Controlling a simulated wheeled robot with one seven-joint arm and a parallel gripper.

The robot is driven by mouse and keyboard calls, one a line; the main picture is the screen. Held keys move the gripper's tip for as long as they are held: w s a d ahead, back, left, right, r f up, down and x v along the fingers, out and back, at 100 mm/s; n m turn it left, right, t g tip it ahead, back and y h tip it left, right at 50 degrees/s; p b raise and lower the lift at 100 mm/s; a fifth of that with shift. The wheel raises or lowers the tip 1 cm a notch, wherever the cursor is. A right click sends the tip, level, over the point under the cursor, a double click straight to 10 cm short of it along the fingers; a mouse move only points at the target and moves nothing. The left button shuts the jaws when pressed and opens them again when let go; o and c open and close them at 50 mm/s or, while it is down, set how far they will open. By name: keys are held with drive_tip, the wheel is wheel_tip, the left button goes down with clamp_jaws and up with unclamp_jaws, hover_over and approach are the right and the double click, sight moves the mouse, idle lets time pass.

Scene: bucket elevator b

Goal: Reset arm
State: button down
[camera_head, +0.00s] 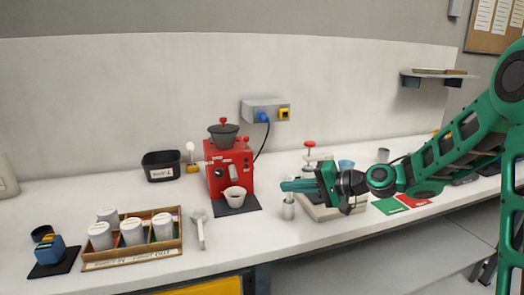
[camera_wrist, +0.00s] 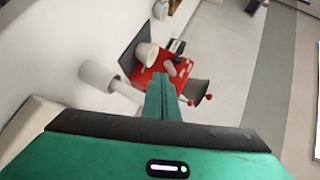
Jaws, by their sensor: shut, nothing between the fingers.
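My gripper (camera_head: 291,186) is shut and empty. My green arm reaches in from the right in the head view and the gripper points left, above the white counter. The closed fingers also show in the wrist view (camera_wrist: 162,98), pointing toward a red machine. That red machine (camera_head: 214,178) stands left of my gripper, with a gap between them in the head view. A white cup (camera_head: 235,196) is at its front, and the cup also shows in the wrist view (camera_wrist: 146,52). A small pale cylinder (camera_head: 288,210) stands below my fingertips in the head view.
A wooden box (camera_head: 174,248) with several white canisters stands at the front left. A black bin (camera_head: 161,165) is behind it. A blue plug with a cable sits in the wall socket (camera_head: 268,112). A pale base (camera_head: 328,212) with a red-knobbed device (camera_head: 310,144) lies beneath my gripper.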

drive_tip(key=s+d+f+g+h, duration=0.25)
drive_tip(key=s+d+h, duration=0.25)
drive_tip(key=s+d, duration=0.4)
drive_tip(key=s+d+f+g+h, duration=0.1)
drive_tip(key=s+d+f+h, duration=0.3)
drive_tip(key=s+d, duration=0.55)
drive_tip(key=s+d+m+g+h, duration=0.1)
drive_tip(key=s+d+g, duration=0.1)
drive_tip(key=s+d, duration=0.4)
drive_tip(key=s+d+m+g+h, duration=0.1)
drive_tip(key=s+d, duration=0.6)
drive_tip(key=s, duration=0.9)
drive_tip(key=shift+d+r+m+g+h, duration=0.2)
drive_tip(key=shift+r+m+g+h, duration=0.2)
drive_tip(key=shift+h, duration=0.2)
